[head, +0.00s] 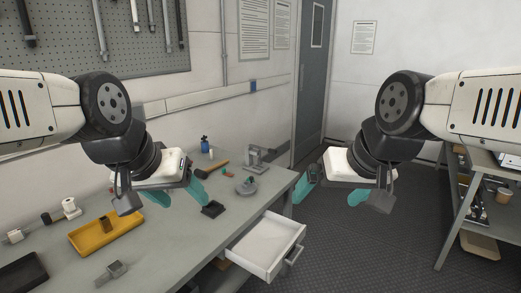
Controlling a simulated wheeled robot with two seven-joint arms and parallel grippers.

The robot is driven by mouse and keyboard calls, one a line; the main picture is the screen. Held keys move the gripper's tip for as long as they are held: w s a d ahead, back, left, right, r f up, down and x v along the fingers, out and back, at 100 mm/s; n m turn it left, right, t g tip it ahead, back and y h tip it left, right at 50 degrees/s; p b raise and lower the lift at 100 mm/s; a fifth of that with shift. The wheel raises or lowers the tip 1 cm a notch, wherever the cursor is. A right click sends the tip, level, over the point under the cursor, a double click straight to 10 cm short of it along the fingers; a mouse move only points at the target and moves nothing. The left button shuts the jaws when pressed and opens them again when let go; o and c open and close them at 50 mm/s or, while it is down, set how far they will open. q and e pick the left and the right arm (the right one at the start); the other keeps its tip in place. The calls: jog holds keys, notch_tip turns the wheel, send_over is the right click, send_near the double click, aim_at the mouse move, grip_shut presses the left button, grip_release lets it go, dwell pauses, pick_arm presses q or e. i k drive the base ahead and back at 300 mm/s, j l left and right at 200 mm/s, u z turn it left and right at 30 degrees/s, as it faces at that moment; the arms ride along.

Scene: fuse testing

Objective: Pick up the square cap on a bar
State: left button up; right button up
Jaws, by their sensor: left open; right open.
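A small grey square cap on a flat bar (113,269) appears to lie on the workbench (165,250) near its front edge, in front of the yellow tray (82,243). My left gripper (178,195) is open and empty above the bench, to the right of and beyond the cap. My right gripper (332,193) is open and empty, off the bench's right end with the floor behind it. No gripper touches the cap.
The yellow tray holds a brown piece (106,225). A black open box (212,209), a grey round fixture (246,187) and a hammer (215,170) are on the bench. A white drawer (266,245) stands open in front. A dark tray (22,272) lies at bottom left.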

aim_at(109, 274)
jog(key=u, duration=1.5)
jog(key=i+l+u, duration=0.3)
